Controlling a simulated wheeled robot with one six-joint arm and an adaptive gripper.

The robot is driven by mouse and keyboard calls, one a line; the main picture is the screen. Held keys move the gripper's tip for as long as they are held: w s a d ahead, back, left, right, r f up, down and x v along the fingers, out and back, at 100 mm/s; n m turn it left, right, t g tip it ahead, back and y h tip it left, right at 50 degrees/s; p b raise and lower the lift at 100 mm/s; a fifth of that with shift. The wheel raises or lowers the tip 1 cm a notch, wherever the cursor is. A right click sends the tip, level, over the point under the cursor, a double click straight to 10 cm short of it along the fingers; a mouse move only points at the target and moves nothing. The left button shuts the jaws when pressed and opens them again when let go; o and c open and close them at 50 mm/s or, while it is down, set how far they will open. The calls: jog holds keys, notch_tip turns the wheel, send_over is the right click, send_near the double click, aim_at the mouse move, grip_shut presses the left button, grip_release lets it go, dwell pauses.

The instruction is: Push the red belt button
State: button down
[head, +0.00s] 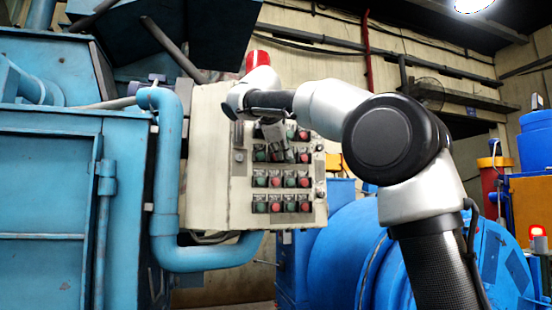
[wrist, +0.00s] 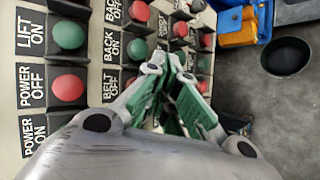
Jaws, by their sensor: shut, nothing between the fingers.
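The control panel (head: 212,150) is a cream box with rows of red and green buttons. In the wrist view, a label reading BELT O… (wrist: 117,87) sits beside a red button (wrist: 131,81), which my gripper partly covers. My gripper (wrist: 168,68) is shut and empty, with green pads on its fingers. Its tips appear close in front of the panel, to the right of the BELT label; I cannot tell whether they touch anything. In the head view my gripper (head: 286,155) hangs before the upper button rows and hides some buttons. I cannot single out the belt button there.
A red POWER OFF button (wrist: 68,87) and green LIFT ON button (wrist: 68,35) are left of my gripper in the wrist view. A blue pipe (head: 168,180) runs beside the panel. A red lamp (head: 257,60) tops the panel. Blue machinery (head: 345,255) stands below right.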

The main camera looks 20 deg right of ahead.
jog(key=s, duration=0.4)
jog(key=shift+s, duration=0.3)
dwell(0.9)
